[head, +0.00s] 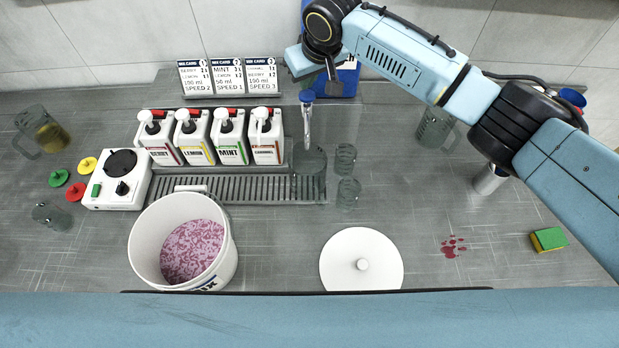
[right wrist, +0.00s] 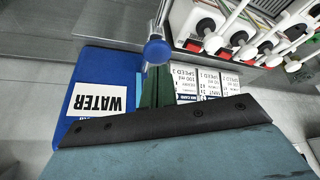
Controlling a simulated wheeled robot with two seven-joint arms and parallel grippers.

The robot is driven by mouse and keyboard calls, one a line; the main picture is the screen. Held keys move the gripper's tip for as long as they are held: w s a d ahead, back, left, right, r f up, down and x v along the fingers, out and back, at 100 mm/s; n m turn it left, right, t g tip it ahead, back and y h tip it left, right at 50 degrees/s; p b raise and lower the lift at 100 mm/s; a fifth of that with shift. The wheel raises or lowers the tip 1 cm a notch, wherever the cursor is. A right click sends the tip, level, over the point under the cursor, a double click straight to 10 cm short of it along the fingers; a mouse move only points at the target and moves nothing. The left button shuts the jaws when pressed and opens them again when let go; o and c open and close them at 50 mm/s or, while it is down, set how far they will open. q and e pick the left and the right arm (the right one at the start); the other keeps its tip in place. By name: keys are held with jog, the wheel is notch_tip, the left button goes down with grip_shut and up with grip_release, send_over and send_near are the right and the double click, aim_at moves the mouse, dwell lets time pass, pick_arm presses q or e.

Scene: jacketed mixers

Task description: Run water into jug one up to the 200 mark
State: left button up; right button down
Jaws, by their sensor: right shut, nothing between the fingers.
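A clear jug (head: 309,172) stands under the spout of the water tap (head: 307,122); I cannot read its number or marks, or see a water level in it. The tap has a blue knob (head: 306,96), which also shows in the right wrist view (right wrist: 157,50). Behind it is the blue water unit (head: 346,80), with its WATER label (right wrist: 97,100) in the right wrist view. My right gripper (head: 308,82) is shut and empty, its fingertips close to the knob; I cannot tell if they touch it. My left gripper is not in view.
Syrup bottles (head: 228,137) stand left of the tap, above the drip grate (head: 260,189). Small glasses (head: 347,175) stand right of the jug. A white bucket (head: 143,245), round lid (head: 361,265), white mixer base (head: 104,197) and sponge (head: 548,239) are around. The right-centre counter is mostly clear.

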jog(key=shift+f, duration=0.2)
dwell(0.5)
jog(key=shift+f+b, duration=0.35)
jog(key=shift+f, duration=0.7)
dwell(0.8)
dwell(3.6)
notch_tip(320, 180, up, 3)
jog(key=p, duration=0.4)
jog(key=shift+r, duration=0.2)
jog(key=shift+r+p, duration=0.45)
jog(key=shift+r, duration=1.4)
